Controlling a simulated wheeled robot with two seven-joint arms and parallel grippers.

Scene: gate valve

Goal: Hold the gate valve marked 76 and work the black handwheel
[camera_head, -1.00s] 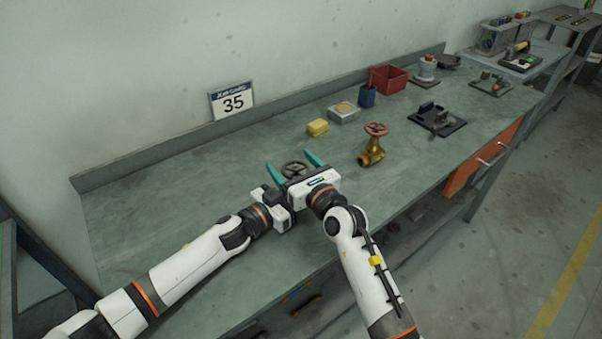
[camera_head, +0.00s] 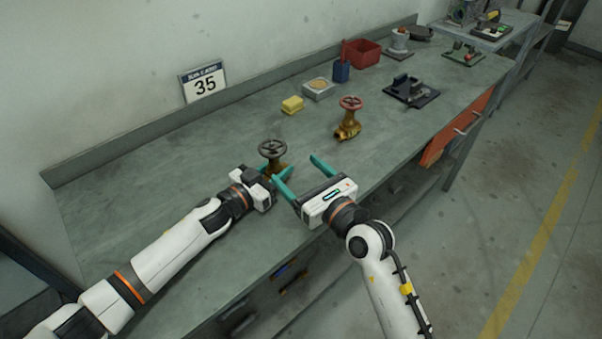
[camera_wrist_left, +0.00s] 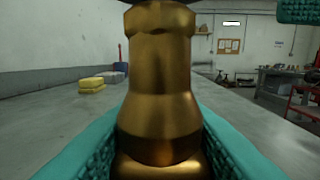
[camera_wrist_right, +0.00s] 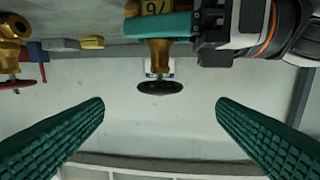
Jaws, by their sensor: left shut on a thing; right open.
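The gate valve (camera_head: 275,167) stands upright on the bench, brass, with a black handwheel (camera_head: 272,148) on top. Its brass body fills the left wrist view (camera_wrist_left: 160,75). The right wrist view, upside down, shows the mark 76 (camera_wrist_right: 157,8) and the handwheel's rim (camera_wrist_right: 160,88). My left gripper (camera_head: 276,175) is shut on the valve body, with teal fingers on both sides of it (camera_wrist_left: 160,150). My right gripper (camera_head: 293,167) is open and empty, in front and to the right of the valve. In its own view the handwheel lies beyond the fingertips, between them, untouched.
A second brass valve with a red handwheel (camera_head: 350,103) stands to the right. A 35 sign (camera_head: 204,83) stands by the wall. The bench's left is clear.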

